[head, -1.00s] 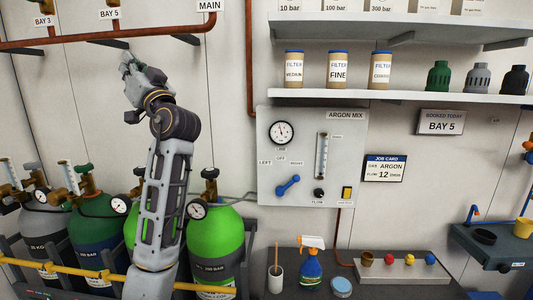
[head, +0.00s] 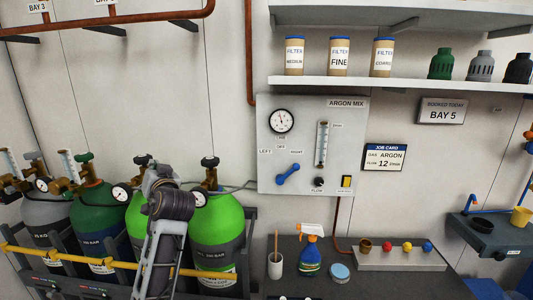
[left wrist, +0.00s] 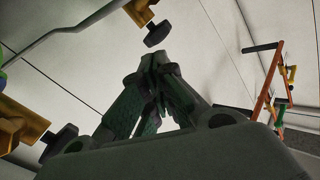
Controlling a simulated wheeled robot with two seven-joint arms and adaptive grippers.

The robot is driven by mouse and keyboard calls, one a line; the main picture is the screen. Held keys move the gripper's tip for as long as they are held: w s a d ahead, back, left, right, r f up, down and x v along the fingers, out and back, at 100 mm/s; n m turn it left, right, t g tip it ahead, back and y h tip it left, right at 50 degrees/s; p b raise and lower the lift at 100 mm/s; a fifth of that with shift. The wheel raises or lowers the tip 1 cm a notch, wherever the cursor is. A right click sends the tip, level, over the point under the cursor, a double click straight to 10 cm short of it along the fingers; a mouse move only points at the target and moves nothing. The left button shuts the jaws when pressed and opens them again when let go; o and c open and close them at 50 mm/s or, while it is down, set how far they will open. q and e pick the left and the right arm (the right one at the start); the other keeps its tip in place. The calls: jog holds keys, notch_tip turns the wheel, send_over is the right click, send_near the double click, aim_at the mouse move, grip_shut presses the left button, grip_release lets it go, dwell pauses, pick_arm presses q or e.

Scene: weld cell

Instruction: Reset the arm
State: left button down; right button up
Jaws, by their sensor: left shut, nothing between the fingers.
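My left arm (head: 165,225) comes up from the bottom of the head view, folded low in front of the green cylinders. Its wrist is level with the cylinder valves, and the gripper is hard to make out there. In the left wrist view my left gripper (left wrist: 158,62) shows with its dark fingers together and nothing between them. A brass valve with a black knob (left wrist: 157,34) appears beyond the fingertips, and another black knob (left wrist: 60,143) lies to the left; I cannot tell whether anything touches.
Gas cylinders, including a bright green one (head: 218,232), stand behind a yellow rail (head: 50,257). The argon panel (head: 345,115) is on the wall to the right. A spray bottle (head: 309,256) and a cup (head: 275,265) stand on the bench.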

pick_arm(q)
jog(key=s+d+f+m+g+h, duration=0.15)
jog(key=s+f, duration=0.25)
jog(key=f, duration=0.5)
jog(key=s+d+f+g+h, duration=0.1)
jog(key=s+f+g+h, duration=0.2)
jog(key=f, duration=0.6)
jog(key=s+d+f+m+h, duration=0.15)
jog(key=s+f, duration=0.35)
jog(key=f, duration=0.5)
jog(key=s+d+f+m+g+h, duration=0.1)
jog(key=s+d+f+g+h, duration=0.1)
jog(key=s+f, duration=0.4)
jog(key=s+d+f+g+h, duration=0.1)
jog(key=s+d+f+g, duration=0.15)
jog(key=s, duration=0.65)
jog(key=s+d+f+m+g+h, duration=0.1)
jog(key=s+d+f+g+h, duration=0.15)
jog(key=s+f, duration=0.55)
jog(key=f, duration=1.4)
jog(key=s+f, duration=0.2)
jog(key=f, duration=1.3)
jog(key=s+a+f+g, duration=0.1)
jog(key=s+a+f, duration=0.1)
jog(key=s+f, duration=0.8)
jog(key=s+a+f+g, duration=0.1)
jog(key=s+f, duration=0.9)
jog(key=s, duration=0.2)
jog(key=shift+a+f+y, duration=0.35)
jog(key=shift+a+f, duration=0.05)
